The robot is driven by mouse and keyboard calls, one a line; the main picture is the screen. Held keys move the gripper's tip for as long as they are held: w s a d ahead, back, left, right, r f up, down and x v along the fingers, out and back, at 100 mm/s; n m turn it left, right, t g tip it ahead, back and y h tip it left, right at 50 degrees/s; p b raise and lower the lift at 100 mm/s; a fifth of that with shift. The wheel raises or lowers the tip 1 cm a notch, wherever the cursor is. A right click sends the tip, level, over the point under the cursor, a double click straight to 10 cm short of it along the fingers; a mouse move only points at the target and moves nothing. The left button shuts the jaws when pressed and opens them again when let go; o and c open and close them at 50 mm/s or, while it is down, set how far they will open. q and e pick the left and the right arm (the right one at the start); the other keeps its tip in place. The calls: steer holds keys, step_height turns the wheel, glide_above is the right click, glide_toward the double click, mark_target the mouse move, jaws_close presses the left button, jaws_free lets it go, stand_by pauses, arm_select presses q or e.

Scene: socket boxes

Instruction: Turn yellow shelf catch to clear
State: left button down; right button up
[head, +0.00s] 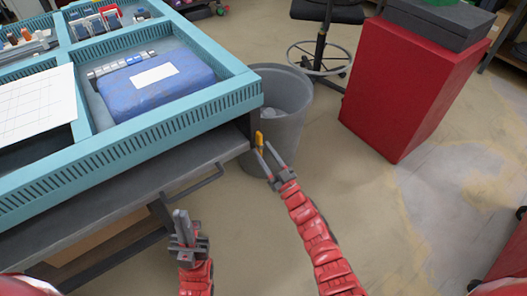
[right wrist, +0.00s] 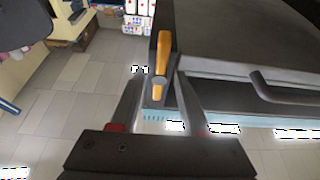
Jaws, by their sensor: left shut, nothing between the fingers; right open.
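The yellow shelf catch (head: 259,139) is a small yellow lever at the right end of the dark shelf under the teal-topped bench. In the right wrist view the catch (right wrist: 162,55) stands lengthwise on the shelf's dark end face, with a round grey pivot near one end. My right gripper (head: 268,154) is open, and its fingertips are close to the catch. In the right wrist view its fingers (right wrist: 156,80) lie on either side of the catch's pivot end; I cannot tell whether they touch it. My left gripper (head: 181,218) is shut and empty, below the shelf's front edge.
The teal bench top (head: 175,125) holds a blue case (head: 150,95). A grey bin (head: 290,105) stands just behind the catch. A red cabinet (head: 405,90) stands to the right. A shelf handle (head: 195,185) sticks out in front. The floor at right is open.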

steer(key=v, duration=1.7)
steer(key=shift+p, duration=0.4)
steer(key=shift+w, duration=0.1)
